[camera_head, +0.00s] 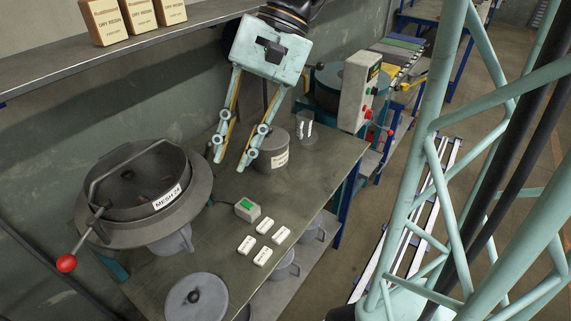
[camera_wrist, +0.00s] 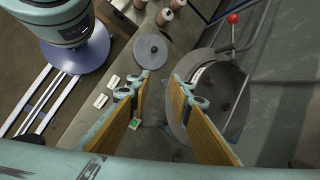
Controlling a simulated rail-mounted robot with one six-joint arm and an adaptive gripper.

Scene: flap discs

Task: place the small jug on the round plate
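My gripper (camera_head: 230,164) is open and empty, fingers pointing down above the workbench between the sieve machine and a labelled grey canister. In the wrist view its two fingers (camera_wrist: 160,82) stand apart with nothing between them. A flat grey round plate (camera_head: 187,302) with a small dark knob-like piece at its middle lies at the near end of the bench; it also shows in the wrist view (camera_wrist: 143,57). A grey jug-like vessel (camera_head: 174,242) is partly hidden under the sieve machine. More jugs with handles (camera_head: 285,268) stand below the bench edge. I cannot tell which is the small jug.
The sieve machine (camera_head: 190,203), with a red-knobbed lever, fills the bench's left. A labelled canister (camera_head: 273,154) and clear beaker (camera_head: 307,138) stand at the back. A green-topped box (camera_head: 247,209) and several white blocks (camera_head: 263,256) lie mid-bench. Boxes (camera_head: 103,20) sit on a shelf.

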